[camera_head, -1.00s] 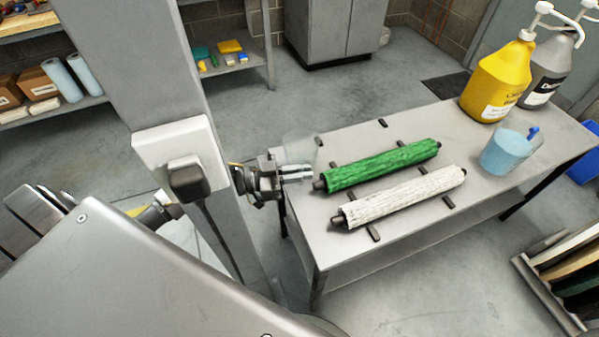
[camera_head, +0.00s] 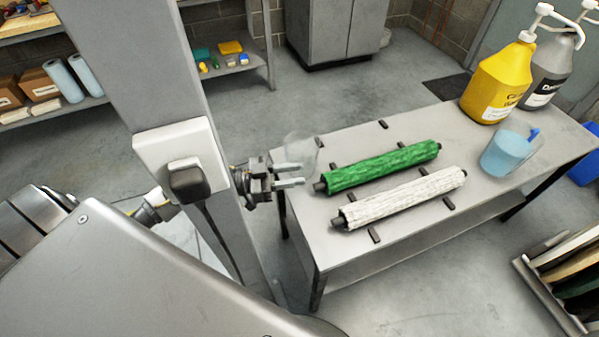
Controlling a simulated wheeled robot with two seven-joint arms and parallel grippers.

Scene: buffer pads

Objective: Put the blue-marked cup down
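A clear, see-through cup (camera_head: 301,150) is at the back left corner of the grey table, just beyond my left gripper's fingers. No blue mark can be made out on it. My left gripper (camera_head: 291,175) reaches out from behind the grey post, with its two fingers apart and a gap between them. The upper finger overlaps the cup's lower part in the picture, so I cannot tell whether they touch. The cup's base is hard to see. My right gripper is not in view.
A green roller (camera_head: 382,166) and a white roller (camera_head: 404,198) lie on dark rests on the table (camera_head: 450,130). A light blue pitcher (camera_head: 506,154), a yellow pump jug (camera_head: 497,84) and a grey one (camera_head: 551,74) stand at right. The post (camera_head: 140,70) hides part of my arm.

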